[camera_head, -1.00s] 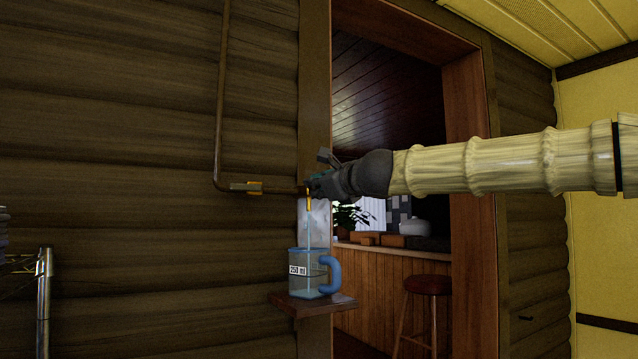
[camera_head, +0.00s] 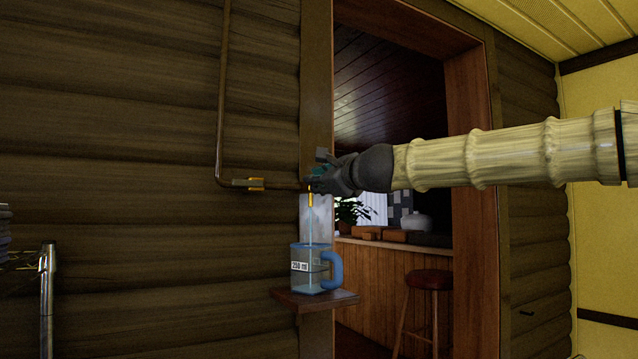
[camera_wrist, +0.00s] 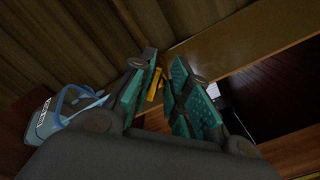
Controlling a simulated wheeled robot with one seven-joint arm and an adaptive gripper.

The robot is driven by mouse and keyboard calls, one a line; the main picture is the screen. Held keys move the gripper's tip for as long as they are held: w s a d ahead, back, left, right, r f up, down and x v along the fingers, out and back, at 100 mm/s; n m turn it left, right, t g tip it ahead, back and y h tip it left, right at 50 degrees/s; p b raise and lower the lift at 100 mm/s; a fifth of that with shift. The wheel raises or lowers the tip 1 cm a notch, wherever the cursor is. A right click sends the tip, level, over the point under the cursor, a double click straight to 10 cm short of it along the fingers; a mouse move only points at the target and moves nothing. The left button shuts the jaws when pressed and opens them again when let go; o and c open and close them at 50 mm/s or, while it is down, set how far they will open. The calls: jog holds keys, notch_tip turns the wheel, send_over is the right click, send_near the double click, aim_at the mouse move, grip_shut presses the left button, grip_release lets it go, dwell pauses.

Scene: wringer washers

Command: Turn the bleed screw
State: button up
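My gripper (camera_head: 314,184) is at the right end of a thin copper pipe, by a short brass outlet (camera_head: 310,200). In the wrist view, the two teal-padded fingers (camera_wrist: 164,68) stand apart, with a yellow brass part (camera_wrist: 154,84) between them, close to the left finger. The bleed screw itself is not clearly visible; the fingers cover that spot. I cannot tell whether they clamp it. A thin, pale stream (camera_head: 310,226) runs down from the outlet into a clear blue jug (camera_head: 309,262) labelled 250 ml. The jug also shows in the wrist view (camera_wrist: 65,112).
The jug stands on a small wooden shelf (camera_head: 318,300) on the log wall. The copper pipe (camera_head: 222,90) runs down the wall and bends right, with a brass fitting (camera_head: 250,184). A doorway with a stool (camera_head: 428,281) lies behind my arm. A metal rack (camera_head: 46,290) is at lower left.

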jog(key=shift+o, duration=0.8)
jog(key=shift+s+f, duration=0.1)
jog(key=v, duration=1.2)
